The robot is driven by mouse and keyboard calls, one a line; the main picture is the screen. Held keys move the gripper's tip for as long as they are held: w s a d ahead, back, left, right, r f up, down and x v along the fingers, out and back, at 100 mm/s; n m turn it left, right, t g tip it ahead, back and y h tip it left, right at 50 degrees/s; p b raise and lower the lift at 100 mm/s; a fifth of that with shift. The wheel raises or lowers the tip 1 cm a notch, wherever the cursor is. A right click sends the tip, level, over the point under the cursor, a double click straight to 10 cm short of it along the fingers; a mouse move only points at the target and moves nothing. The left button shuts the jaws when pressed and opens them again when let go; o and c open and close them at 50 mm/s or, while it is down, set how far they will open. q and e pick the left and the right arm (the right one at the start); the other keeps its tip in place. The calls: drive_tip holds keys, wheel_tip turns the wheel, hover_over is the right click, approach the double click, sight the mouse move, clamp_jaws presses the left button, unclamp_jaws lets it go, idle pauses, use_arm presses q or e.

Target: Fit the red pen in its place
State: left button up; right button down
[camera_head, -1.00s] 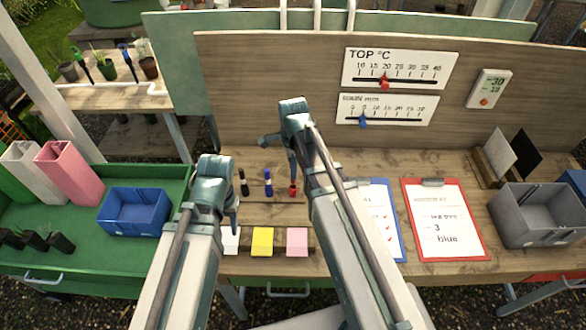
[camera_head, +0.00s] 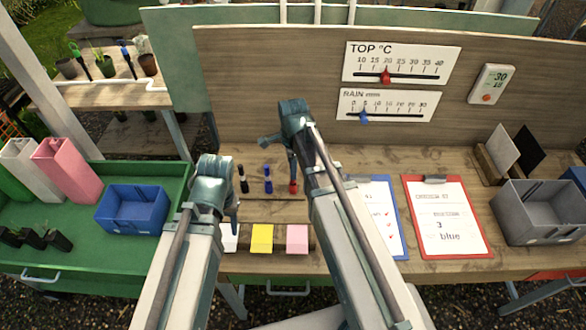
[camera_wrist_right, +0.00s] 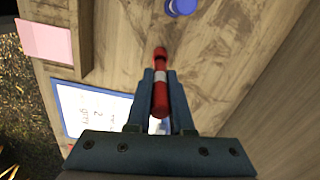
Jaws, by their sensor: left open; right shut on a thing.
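The red pen (camera_wrist_right: 160,92) is held between the fingers of my right gripper (camera_wrist_right: 161,90), with a pale band around its middle. In the head view the red pen (camera_head: 293,187) shows just below my right gripper (camera_head: 292,172), at the right end of the row of pens. A blue pen (camera_head: 268,180) and a black pen (camera_head: 244,180) stand to its left. A blue round top also shows in the right wrist view (camera_wrist_right: 182,6). I cannot tell whether the red pen's lower end is seated in a hole. My left gripper (camera_head: 234,212) is empty above the left part of the bench.
White, yellow (camera_head: 262,238) and pink (camera_head: 297,239) cards lie along the bench front. A blue clipboard (camera_head: 386,215) and a red clipboard (camera_head: 447,217) lie to the right. A grey bin (camera_head: 540,212) stands far right, a blue bin (camera_head: 133,209) left.

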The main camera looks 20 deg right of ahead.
sight(293, 184)
use_arm(q)
drive_tip(key=shift+f, duration=0.1)
use_arm(e)
drive_tip(key=shift+f, duration=0.1)
use_arm(q)
drive_tip(key=shift+f+b, duration=1.5)
drive_tip(key=shift+b, duration=0.1)
use_arm(e)
drive_tip(key=shift+f, duration=1.5)
drive_tip(key=c, duration=0.7)
unclamp_jaws()
use_arm(q)
drive_tip(key=shift+r, duration=0.15)
use_arm(e)
drive_tip(key=shift+r, duration=0.15)
wheel_tip(293, 184, up, 14)
drive_tip(key=p, duration=1.4)
drive_tip(key=shift+f, duration=0.2)
use_arm(q)
wheel_tip(293, 184, up, 14)
drive_tip(key=shift+f, duration=0.2)
